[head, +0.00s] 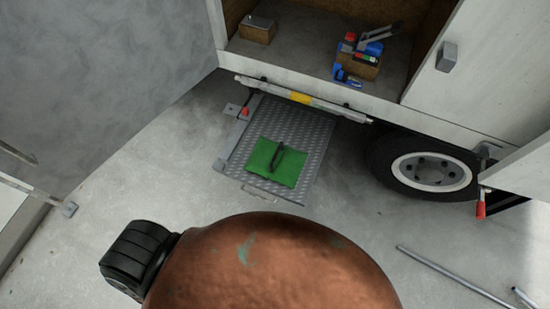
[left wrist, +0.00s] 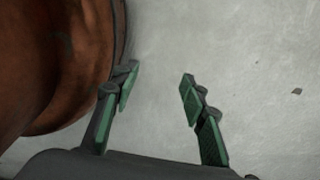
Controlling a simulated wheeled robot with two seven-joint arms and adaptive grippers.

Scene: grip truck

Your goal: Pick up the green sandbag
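The green sandbag (head: 272,165) lies flat on a metal tread plate (head: 309,130) below the truck's open compartment in the head view. A dark strap or handle runs across its top. My left gripper (left wrist: 158,85) shows in the left wrist view with its two green-padded fingers spread apart and nothing between them. Bare concrete floor lies behind the fingers. The sandbag is not in the left wrist view. Neither gripper shows in the head view, so my right gripper is out of sight.
The truck's open compartment (head: 310,42) holds a wooden box (head: 258,28) and a box of blue and red items (head: 358,62). A wheel (head: 430,170) stands right of the plate. Metal poles (head: 455,276) lie on the floor at lower right. Floor left of the plate is clear.

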